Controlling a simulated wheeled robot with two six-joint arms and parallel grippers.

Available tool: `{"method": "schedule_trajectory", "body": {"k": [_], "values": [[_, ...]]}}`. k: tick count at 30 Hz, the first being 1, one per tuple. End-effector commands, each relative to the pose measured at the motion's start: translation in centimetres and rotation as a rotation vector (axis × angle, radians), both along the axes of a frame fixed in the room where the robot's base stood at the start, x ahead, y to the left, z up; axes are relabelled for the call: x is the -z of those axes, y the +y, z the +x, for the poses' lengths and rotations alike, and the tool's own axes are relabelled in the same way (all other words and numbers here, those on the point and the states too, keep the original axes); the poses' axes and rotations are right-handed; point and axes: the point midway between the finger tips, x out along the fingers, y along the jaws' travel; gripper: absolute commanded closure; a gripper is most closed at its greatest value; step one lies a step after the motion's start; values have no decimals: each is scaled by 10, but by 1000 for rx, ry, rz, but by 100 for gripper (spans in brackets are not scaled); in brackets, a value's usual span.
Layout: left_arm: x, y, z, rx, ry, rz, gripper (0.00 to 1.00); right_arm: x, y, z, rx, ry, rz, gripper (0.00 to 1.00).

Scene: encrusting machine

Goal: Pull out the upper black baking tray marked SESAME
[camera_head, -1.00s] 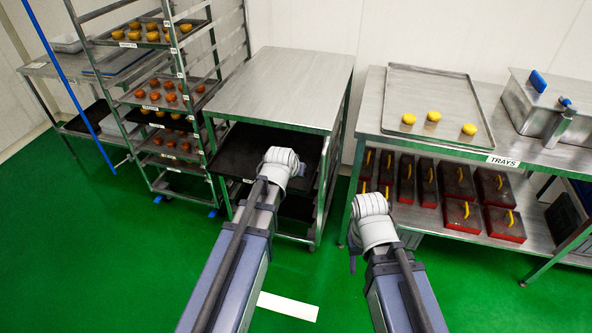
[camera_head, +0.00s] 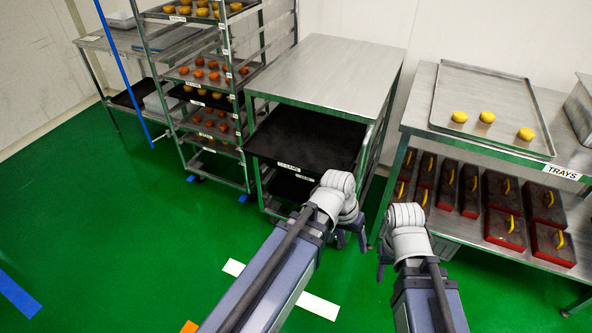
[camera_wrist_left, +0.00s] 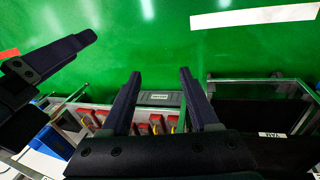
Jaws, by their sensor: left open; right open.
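The upper black baking tray (camera_head: 310,140) lies flat under the top of the steel table in the head view. A white label on its front edge appears to read SESAME. A second label sits just below it, too small to read surely. My left gripper (camera_head: 347,238) is open and empty, in front of and to the right of the tray, apart from it. In the left wrist view its two open fingers (camera_wrist_left: 158,88) have nothing between them. My right gripper (camera_head: 384,268) is lower and further right, open and empty; its fingertips are partly hidden.
A rack (camera_head: 165,100) with trays of buns stands left of the steel table (camera_head: 330,75). A bench marked TRAYS (camera_head: 425,118) stands right, with a bun tray on top and red-black boxes below. Green floor in front is clear apart from flat markings.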

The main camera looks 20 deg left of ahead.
Motion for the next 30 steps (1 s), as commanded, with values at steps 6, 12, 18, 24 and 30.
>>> {"method": "schedule_trajectory", "body": {"k": [6, 12, 18, 24, 30], "values": [[34, 15, 44, -177, -62, -256, 39, 57, 0, 0, -2, -1, -1, 50], [46, 72, 113, -462, -215, -608, 39, 124, 0, 1, -4, -2, -1, 50], [34, 174, 161, -753, -412, -937, 39, 180, 0, 1, -7, -3, -2, 50], [19, 255, 173, -929, -549, -1133, 39, 210, 0, 1, -9, -4, -1, 50], [10, 294, 172, -1006, -614, -1221, 39, 220, 0, 1, -9, -4, -1, 50]]}}
